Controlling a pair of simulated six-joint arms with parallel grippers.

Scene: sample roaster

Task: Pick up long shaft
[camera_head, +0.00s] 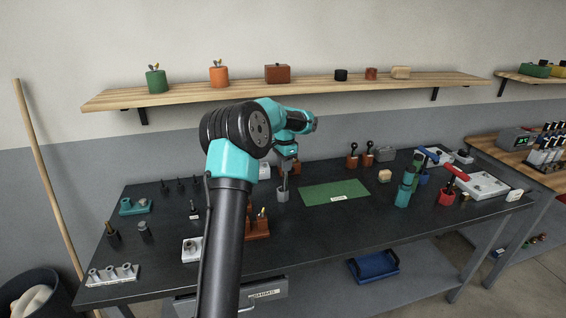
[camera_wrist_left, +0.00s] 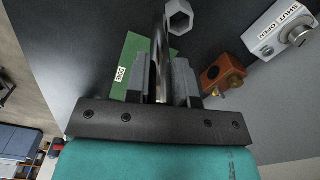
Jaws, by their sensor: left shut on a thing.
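My left gripper (camera_head: 284,178) is over the dark workbench, left of the green mat, pointing down. In the left wrist view its two grey fingers (camera_wrist_left: 168,84) are closed around the long shaft (camera_wrist_left: 158,40), a shiny metal rod that runs up between them. A grey hexagonal cup (camera_wrist_left: 180,17) is beside the shaft there; in the head view a grey cup (camera_head: 282,194) stands just below the gripper. The shaft itself is hard to make out in the head view. My right gripper is not in view.
The green mat (camera_head: 335,192) is clear except for a white label. A brown block with brass parts (camera_head: 257,228) and a white box (camera_head: 192,249) stand nearer. Red and teal tools (camera_head: 446,190) stand at the right. A wooden shelf (camera_head: 300,87) runs along the wall behind.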

